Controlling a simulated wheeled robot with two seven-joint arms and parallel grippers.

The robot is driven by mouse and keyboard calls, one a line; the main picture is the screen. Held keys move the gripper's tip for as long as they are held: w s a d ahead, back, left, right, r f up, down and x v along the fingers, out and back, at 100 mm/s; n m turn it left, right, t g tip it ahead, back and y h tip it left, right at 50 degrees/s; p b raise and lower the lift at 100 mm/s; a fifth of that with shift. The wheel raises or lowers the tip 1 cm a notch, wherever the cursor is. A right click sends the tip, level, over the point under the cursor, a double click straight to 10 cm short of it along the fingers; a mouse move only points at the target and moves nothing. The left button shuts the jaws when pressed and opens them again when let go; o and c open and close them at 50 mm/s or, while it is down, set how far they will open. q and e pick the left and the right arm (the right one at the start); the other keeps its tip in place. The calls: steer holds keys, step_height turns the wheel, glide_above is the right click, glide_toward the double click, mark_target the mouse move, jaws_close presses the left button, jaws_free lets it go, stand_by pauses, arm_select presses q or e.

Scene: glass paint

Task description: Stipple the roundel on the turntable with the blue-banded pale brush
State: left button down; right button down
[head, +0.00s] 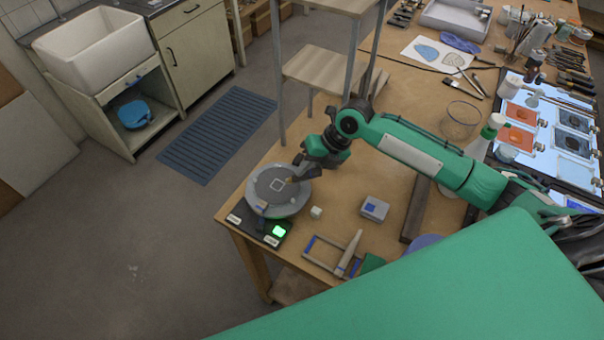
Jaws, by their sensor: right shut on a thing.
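The turntable (257,208) stands at the table's near left corner, with a grey roundel (266,194) on top bearing a pale square outline. My right gripper (298,174) reaches in from the right, over the roundel's right edge. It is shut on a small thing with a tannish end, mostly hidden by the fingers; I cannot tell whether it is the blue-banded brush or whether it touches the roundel. A pale tapered tool (350,253) lies across a rack (322,262) with blue parts; no blue band is clear on it. My left gripper is out of view.
A lit green display (278,231) sits on a dark panel in front of the turntable. A small pale cube (316,212) and a grey-blue box (375,208) stand to its right. A shelf stand (316,70) rises behind. Jars, brushes and a light panel crowd the far right.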

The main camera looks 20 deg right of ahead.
steer(key=w+a, duration=0.2)
steer(key=a, duration=0.6)
steer(key=shift+w+b, duration=0.35)
steer(key=shift+w, duration=0.05)
steer(key=shift+f, duration=0.2)
steer(key=shift+f, duration=0.1)
stand_by(0.3)
steer(key=shift+f+b, duration=0.3)
steer(key=shift+b, duration=0.2)
stand_by(0.7)
steer(key=shift+r, duration=0.1)
step_height(320, 180, up, 2)
steer(key=shift+p, duration=0.7)
